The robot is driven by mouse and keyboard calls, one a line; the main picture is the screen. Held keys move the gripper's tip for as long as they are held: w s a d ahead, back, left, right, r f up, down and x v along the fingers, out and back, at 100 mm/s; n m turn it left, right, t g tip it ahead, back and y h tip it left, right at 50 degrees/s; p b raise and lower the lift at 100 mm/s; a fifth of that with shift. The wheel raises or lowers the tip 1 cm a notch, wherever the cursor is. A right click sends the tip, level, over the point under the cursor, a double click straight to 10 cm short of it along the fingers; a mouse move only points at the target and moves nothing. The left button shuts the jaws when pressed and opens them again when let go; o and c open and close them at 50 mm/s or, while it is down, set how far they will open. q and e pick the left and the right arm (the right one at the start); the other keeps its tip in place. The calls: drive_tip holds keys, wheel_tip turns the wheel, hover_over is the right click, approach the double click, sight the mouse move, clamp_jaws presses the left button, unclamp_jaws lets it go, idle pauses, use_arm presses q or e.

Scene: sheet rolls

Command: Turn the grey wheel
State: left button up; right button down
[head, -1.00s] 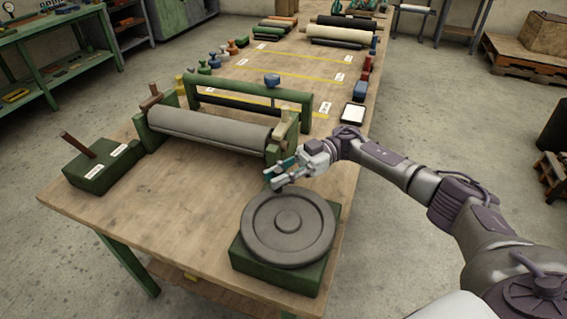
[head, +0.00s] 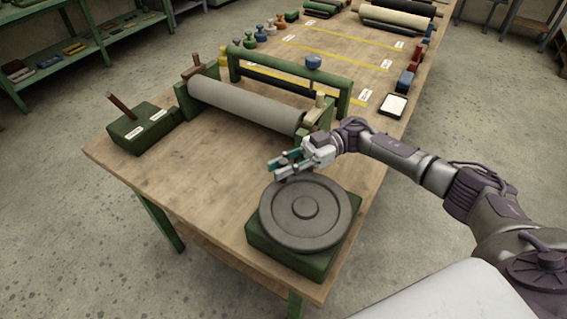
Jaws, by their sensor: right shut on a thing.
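The grey wheel (head: 326,222) is a flat round disc with a raised hub, lying on a green block (head: 290,260) at the table's near corner. My right gripper (head: 277,171) is at the wheel's far left rim. Its fingers are shut on a small grey part at that rim, which they mostly hide; I take it as part of the wheel. My left gripper is not in view.
A green frame with a grey roller (head: 243,105) stands behind the wheel. A green block with a brown lever (head: 122,107) is at the left, and a white-topped pad (head: 395,105) at the right edge. Bare table (head: 200,180) lies left of the wheel.

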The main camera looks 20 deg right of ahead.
drive_tip(key=shift+a, duration=0.1)
drive_tip(key=c, duration=1.1)
unclamp_jaws()
drive_tip(key=shift+o, duration=0.2)
drive_tip(key=w+d, duration=0.2)
drive_tip(key=d, duration=1)
drive_tip(key=shift+a, duration=0.1)
